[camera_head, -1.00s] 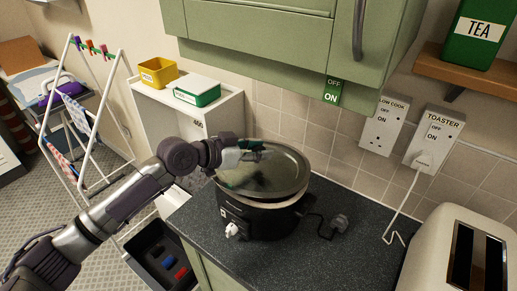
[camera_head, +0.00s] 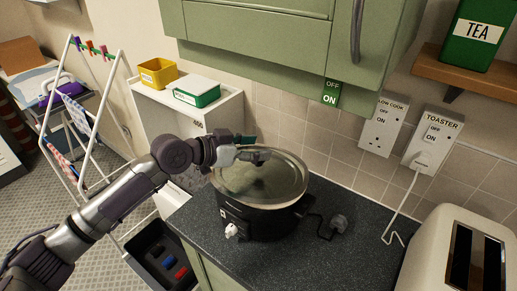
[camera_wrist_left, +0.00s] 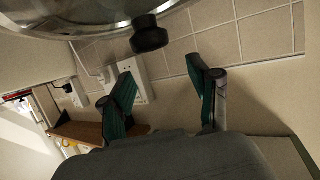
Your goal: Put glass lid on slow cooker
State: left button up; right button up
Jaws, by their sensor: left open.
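The glass lid (camera_head: 285,182) lies on top of the black slow cooker (camera_head: 262,222), its rim close around the cooker's top. The cooker stands on the dark worktop. In the left wrist view the lid's glass and metal rim (camera_wrist_left: 75,28) fill the upper left, with its black knob (camera_wrist_left: 150,36) hanging into view. My left gripper (camera_head: 258,152) is above the far side of the lid. It is open; in the wrist view its two green-padded fingers (camera_wrist_left: 160,68) are spread, with the knob just beyond the tips and clear of them. My right gripper is out of view.
The worktop (camera_head: 330,265) has free room in front of the cooker. A cream toaster (camera_head: 450,255) stands at right, and a black plug (camera_head: 338,222) lies beside the cooker. Green wall cupboards (camera_head: 265,40) hang above and behind. A drying rack (camera_head: 85,120) stands at left.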

pick_arm(q)
jog(key=b+v, duration=0.3)
jog(key=v, duration=0.8)
jog(key=shift+f, duration=0.25)
jog(key=shift+a, duration=0.1)
